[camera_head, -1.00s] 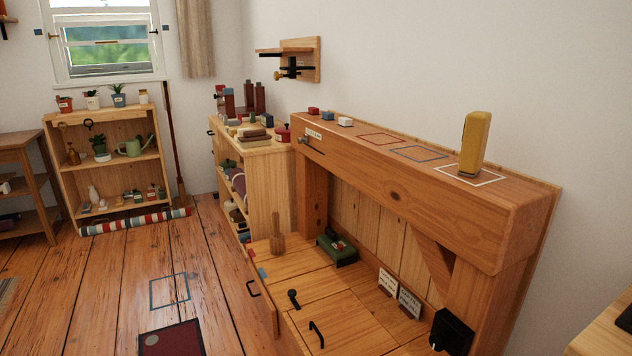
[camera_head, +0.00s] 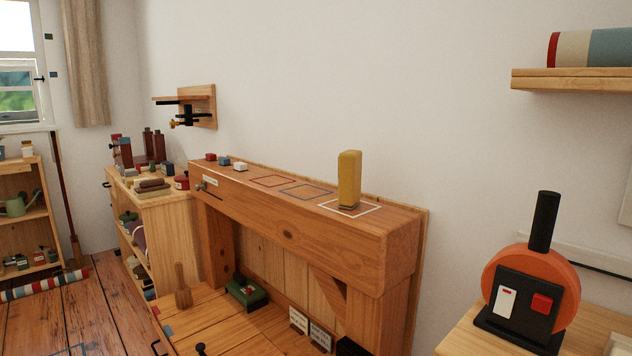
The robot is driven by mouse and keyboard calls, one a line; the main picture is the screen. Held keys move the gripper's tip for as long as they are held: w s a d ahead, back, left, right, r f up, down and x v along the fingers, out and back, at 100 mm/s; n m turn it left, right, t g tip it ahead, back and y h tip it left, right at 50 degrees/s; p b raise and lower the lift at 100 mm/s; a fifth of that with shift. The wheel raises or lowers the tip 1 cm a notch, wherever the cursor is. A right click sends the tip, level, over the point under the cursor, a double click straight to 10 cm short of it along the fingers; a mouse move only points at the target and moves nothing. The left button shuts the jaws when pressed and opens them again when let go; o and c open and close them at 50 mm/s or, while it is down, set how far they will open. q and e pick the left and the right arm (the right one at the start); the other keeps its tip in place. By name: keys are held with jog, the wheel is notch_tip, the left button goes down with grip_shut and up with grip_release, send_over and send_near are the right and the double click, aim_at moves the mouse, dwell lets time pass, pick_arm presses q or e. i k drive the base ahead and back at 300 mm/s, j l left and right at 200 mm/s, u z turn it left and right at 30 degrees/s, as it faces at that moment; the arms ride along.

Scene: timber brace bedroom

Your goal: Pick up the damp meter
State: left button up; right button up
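A yellow upright block-shaped device (camera_head: 349,179), which looks like the damp meter, stands on top of the timber beam (camera_head: 300,222). It stands within a white square outline (camera_head: 373,210) near the beam's right end. No label on it can be read. Neither of my grippers shows in the head view.
Red and grey outlined squares (camera_head: 302,191) on the beam are empty. Small coloured blocks (camera_head: 224,162) sit at its far end. An orange round device with a black handle (camera_head: 537,282) stands on a table at right. A wall shelf (camera_head: 570,79) hangs above. A wall bracket (camera_head: 195,107) is further back.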

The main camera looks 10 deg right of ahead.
aim_at(350, 161)
jog(key=i+j+z, duration=0.1)
jog(key=z, duration=1.15)
jog(key=j+z, duration=0.85)
jog(key=j, duration=0.2)
jog(key=j+z, duration=0.15)
jog(key=j, duration=0.2)
jog(key=k+j+z, duration=0.1)
jog(key=j, duration=0.2)
jog(key=k+j+z, duration=0.15)
jog(key=j, duration=0.15)
jog(key=k+j, duration=0.1)
jog(key=j, duration=0.25)
jog(key=k+j, duration=0.1)
jog(key=j, duration=0.25)
jog(key=k+j, duration=0.15)
jog(key=j, duration=0.2)
jog(key=k+j, duration=0.1)
jog(key=j, duration=0.25)
jog(key=k+j, duration=0.1)
jog(key=j, duration=0.25)
